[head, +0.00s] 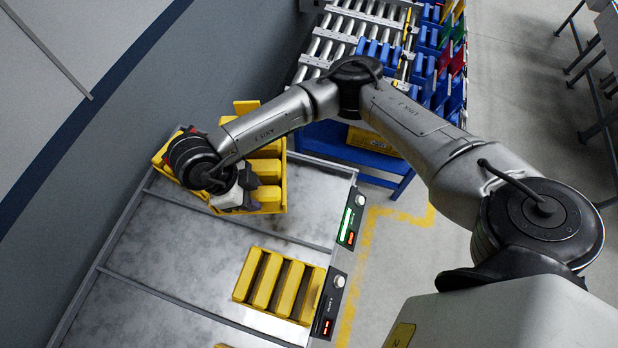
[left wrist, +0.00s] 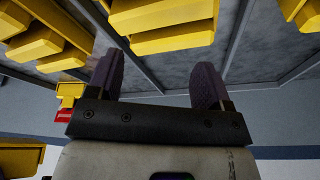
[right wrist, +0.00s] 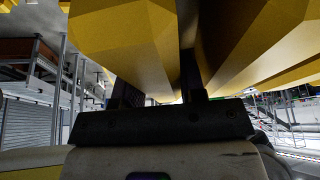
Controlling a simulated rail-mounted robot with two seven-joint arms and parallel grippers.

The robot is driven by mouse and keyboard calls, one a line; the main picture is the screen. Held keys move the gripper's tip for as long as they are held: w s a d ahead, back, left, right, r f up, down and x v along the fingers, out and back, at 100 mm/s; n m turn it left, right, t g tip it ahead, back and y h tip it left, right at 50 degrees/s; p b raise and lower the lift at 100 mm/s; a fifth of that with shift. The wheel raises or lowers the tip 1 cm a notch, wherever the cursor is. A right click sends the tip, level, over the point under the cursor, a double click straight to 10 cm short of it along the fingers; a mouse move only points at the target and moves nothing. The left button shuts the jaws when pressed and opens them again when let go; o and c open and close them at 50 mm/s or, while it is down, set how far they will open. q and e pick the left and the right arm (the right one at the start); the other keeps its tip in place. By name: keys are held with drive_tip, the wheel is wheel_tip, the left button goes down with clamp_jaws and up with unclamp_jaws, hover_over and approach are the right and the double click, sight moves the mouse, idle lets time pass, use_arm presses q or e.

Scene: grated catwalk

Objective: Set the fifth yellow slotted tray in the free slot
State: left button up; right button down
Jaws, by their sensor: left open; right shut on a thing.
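My right gripper (head: 236,198) reaches down among yellow slotted trays (head: 266,172) at the upper end of the grey metal table. In the right wrist view it is shut on a yellow slotted tray (right wrist: 125,40), whose blocks fill the space above the jaws. The hold itself is hidden by the wrist in the head view. Another yellow slotted tray (head: 279,286) lies in a lower bay of the table. My left gripper (left wrist: 156,85) is open and empty in the left wrist view, with yellow trays (left wrist: 160,22) beyond its fingers. It does not show in the head view.
Thin rails divide the table (head: 215,255) into bays; the bay middle is bare. A control box with a green light (head: 347,224) and another with a red light (head: 327,326) line its right edge. Behind stands a roller conveyor (head: 345,35) beside blue bins (head: 425,70).

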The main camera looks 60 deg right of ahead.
drive_tip(key=d+f+m+y, duration=0.1)
drive_tip(key=f+m, duration=0.1)
drive_tip(key=m, duration=0.1)
drive_tip(key=s+d+f+m+y+b, duration=0.1)
drive_tip(key=d+f+m, duration=0.1)
drive_tip(key=f+m, duration=0.1)
drive_tip(key=s+d+f+m+g+y, duration=0.1)
drive_tip(key=d+f+m, duration=0.1)
drive_tip(key=m, duration=0.2)
drive_tip(key=shift+s+d+f+y, duration=0.15)
drive_tip(key=shift+s+f+y, duration=0.1)
drive_tip(key=shift+f+y, duration=0.15)
drive_tip(key=s+d+f+m+t+y+b, duration=0.2)
drive_tip(key=s+d+f+m+t+y, duration=0.15)
drive_tip(key=d+f+m, duration=0.65)
drive_tip(key=w+a+f, duration=0.1)
drive_tip(key=w+f, duration=0.1)
drive_tip(key=w, duration=0.1)
drive_tip(key=w+a+f+m+p, duration=0.1)
drive_tip(key=w+f, duration=0.2)
drive_tip(key=w, duration=0.1)
drive_tip(key=w+a+f+m+p, duration=0.1)
drive_tip(key=w+f, duration=0.1)
drive_tip(key=w, duration=0.2)
drive_tip(key=shift+f, duration=0.75)
drive_tip(key=shift+f, duration=0.1)
drive_tip(key=c, duration=0.7)
unclamp_jaws()
